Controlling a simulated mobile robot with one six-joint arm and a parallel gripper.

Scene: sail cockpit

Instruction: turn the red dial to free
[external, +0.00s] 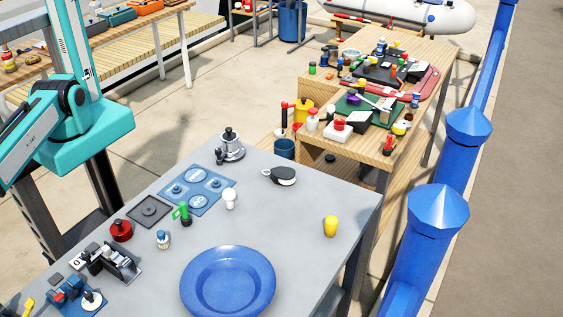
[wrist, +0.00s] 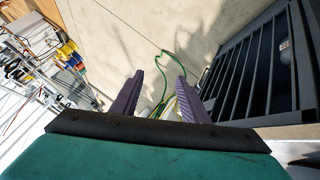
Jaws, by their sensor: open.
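A round red object (external: 121,231), which looks like the red dial, sits at the left of the grey table (external: 300,205) in the external view. It is too small there to read any marking or setting. My gripper (wrist: 160,95) shows in the wrist view with its two purple fingers apart and nothing between them. In the external view my arm is at the upper left and the gripper itself is out of frame. The wrist view shows no red dial, and the gripper is away from it.
Near the red object are a dark square plate (external: 150,211), a green item (external: 184,213), a small bottle (external: 163,240) and a black device (external: 112,262). A blue plate (external: 228,283) lies at the front. The wrist view shows floor, a green hose (wrist: 171,67) and a dark grate (wrist: 250,75).

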